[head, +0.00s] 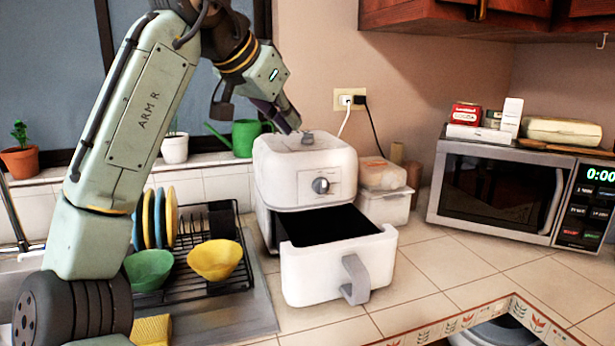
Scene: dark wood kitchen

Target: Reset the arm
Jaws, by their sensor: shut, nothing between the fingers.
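My arm, a pale green one marked "ARM R", rises at the left of the head view and bends over at the top. My gripper (290,121) points down and to the right, just above the back of the white air fryer (291,172). It is shut and holds nothing. I cannot tell whether its tips touch the fryer's top. The air fryer stands on the tiled counter with its drawer (322,272) pulled out toward the front. The drawer's inside is dark.
A dish rack (205,232) with plates and bowls stands left of the fryer. A green watering can (245,137) is on the sill behind. A plastic container (384,205) and a microwave (497,190) are to the right. Counter tiles between drawer and microwave are clear.

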